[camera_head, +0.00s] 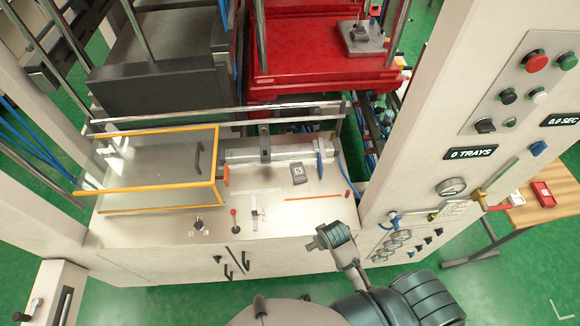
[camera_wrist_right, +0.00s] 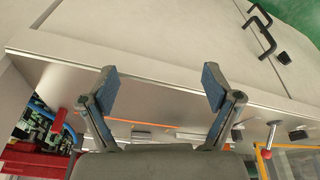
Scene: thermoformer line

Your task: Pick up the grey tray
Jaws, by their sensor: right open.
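I cannot pick out a grey tray with certainty in either view. A grey plate-like piece (camera_head: 362,38) with a fitting on top sits on the red platform at the top of the head view; I cannot tell whether it is the tray. My right gripper (camera_head: 332,238) is in front of the cream machine bench, near its front edge, apart from that piece. In the right wrist view my right gripper (camera_wrist_right: 160,88) is open, its two blue-padded fingers spread with nothing between them. My left gripper is not in view.
The bench (camera_head: 150,228) has an orange-framed clear guard (camera_head: 150,190), a red-knobbed lever (camera_head: 234,222) and black handles (camera_wrist_right: 262,35). The red platform (camera_head: 290,60) stands behind. A control panel (camera_head: 515,90) rises at right. A wooden table (camera_head: 530,208) holds a red box (camera_head: 543,194).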

